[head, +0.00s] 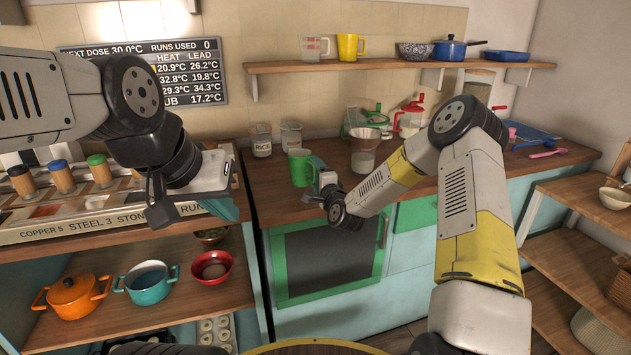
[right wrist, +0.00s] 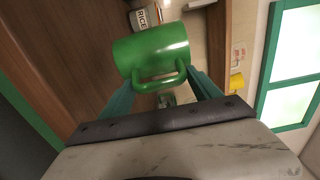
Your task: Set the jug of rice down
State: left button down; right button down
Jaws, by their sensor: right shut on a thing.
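A green jug (head: 299,168) is at the worktop, left of my right gripper (head: 314,168) in the head view. In the right wrist view the same jug (right wrist: 152,52) has its handle between the two teal fingers, and the gripper is shut on it. I cannot see into the jug, so its contents are hidden. I cannot tell whether its base touches the wood or is just above it. My left gripper (head: 228,190) hangs at the left, apart from the jug, in front of the counter. Its fingers are seen edge-on, so its opening is unclear.
A glass jar marked RICE (head: 261,141) and another jar (head: 291,136) stand behind the jug. Worktop (head: 277,211) is bare in front of the jug.

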aim_at(315, 183)
jog(key=shift+w+a+f, duration=0.1)
jog(key=shift+w+f, duration=0.2)
jog(key=shift+w, duration=0.05)
jog(key=shift+f, duration=1.45)
jog(key=shift+f, duration=0.2)
jog(key=shift+c, duration=1)
grip_release()
jog(key=shift+s, duration=0.1)
